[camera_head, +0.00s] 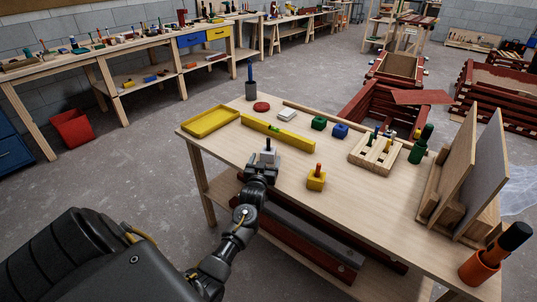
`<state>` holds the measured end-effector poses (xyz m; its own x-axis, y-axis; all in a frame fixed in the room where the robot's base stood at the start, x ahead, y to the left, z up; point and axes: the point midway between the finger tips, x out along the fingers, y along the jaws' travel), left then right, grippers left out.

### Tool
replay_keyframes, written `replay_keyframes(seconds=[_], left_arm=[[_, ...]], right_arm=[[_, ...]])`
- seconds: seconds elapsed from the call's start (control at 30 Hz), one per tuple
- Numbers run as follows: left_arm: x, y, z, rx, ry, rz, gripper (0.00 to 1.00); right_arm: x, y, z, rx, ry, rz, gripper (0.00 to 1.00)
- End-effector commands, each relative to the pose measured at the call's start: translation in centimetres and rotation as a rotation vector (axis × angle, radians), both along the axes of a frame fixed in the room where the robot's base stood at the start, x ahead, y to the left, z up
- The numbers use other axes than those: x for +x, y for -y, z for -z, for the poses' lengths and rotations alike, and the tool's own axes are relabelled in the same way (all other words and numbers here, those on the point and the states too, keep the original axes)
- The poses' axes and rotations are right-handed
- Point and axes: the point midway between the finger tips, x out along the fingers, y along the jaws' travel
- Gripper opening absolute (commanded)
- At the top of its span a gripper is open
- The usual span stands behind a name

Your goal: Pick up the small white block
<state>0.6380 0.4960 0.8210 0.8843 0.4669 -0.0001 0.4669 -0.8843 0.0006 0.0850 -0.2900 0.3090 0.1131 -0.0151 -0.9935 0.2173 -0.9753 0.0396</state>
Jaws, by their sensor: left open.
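A small white block (269,156) with a dark grey knob on top stands on the wooden table (220,157), near its front edge. My left gripper (263,166) is open right at the block, on its near side. The gripper hides the block's lower part, and I cannot tell whether the fingers touch it or lie around it. My right gripper is not in view.
A yellow block (316,181) with an orange knob stands to the right. A yellow bar (280,134) and yellow tray (211,121) lie behind. A slotted wooden holder (374,155), upright panels (470,165) and an orange cup (478,270) occupy the right side.

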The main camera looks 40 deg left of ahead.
Motion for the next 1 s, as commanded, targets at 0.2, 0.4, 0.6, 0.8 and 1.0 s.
replay_keyframes(seconds=[0.2,0.4,0.6,0.8,1.0], left_arm=[[2.0,-1.0,0.0,0.000,0.000,0.000,0.76],[2.0,-1.1,0.0,0.001,0.000,0.000,0.76],[2.0,-1.1,0.0,0.001,0.000,0.000,0.55],[2.0,-1.1,0.0,0.001,0.000,0.000,0.29],[2.0,-1.1,0.0,0.001,0.000,0.000,0.28]], right_arm=[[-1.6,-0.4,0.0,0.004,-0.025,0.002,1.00],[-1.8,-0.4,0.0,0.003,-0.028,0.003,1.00],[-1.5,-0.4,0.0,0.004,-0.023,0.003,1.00],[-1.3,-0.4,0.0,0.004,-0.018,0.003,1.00],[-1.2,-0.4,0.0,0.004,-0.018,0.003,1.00]])
